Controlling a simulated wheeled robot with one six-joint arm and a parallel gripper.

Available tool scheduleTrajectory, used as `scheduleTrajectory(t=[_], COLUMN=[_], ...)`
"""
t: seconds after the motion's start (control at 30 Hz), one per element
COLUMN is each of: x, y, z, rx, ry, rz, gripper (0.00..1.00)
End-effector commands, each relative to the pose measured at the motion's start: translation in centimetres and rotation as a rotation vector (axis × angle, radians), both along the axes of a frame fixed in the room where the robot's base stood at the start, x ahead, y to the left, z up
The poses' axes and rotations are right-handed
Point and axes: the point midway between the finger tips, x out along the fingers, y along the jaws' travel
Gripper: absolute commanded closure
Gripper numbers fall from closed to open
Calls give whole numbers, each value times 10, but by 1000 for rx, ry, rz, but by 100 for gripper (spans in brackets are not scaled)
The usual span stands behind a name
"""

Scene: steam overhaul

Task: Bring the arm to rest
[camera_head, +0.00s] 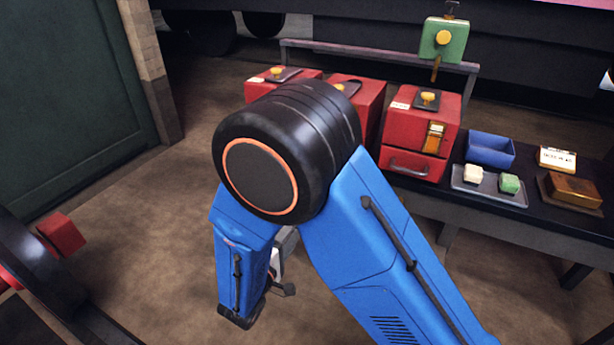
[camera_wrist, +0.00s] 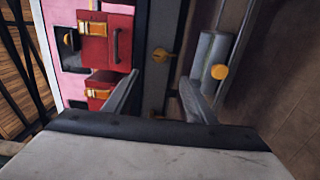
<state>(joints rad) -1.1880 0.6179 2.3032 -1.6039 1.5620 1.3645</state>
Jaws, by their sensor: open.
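My arm fills the middle of the head view, with blue links and a large black joint, folded at that joint. My gripper is mostly hidden behind the blue links there. In the wrist view my gripper (camera_wrist: 160,92) is open, its two grey fingers apart with nothing held between them. I cannot tell how far the fingers are from these things.
A dark bench at the right bears red cases (camera_head: 420,118), a blue tray (camera_head: 490,150), a grey tray (camera_head: 488,197) with two small blocks, and a brass box (camera_head: 573,190). A green block (camera_head: 443,42) hangs behind. A dark door (camera_head: 70,95) stands left. Brown floor lies open between.

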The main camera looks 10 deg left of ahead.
Motion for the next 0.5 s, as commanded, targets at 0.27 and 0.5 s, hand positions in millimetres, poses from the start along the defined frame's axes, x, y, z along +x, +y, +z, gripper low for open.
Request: scheduleTrajectory(t=[0.27, 0.5], x=[12, 23], y=[-37, -132], z=[19, 58], rx=[12, 59], ry=[33, 149], rz=[-102, -350], gripper=[49, 49])
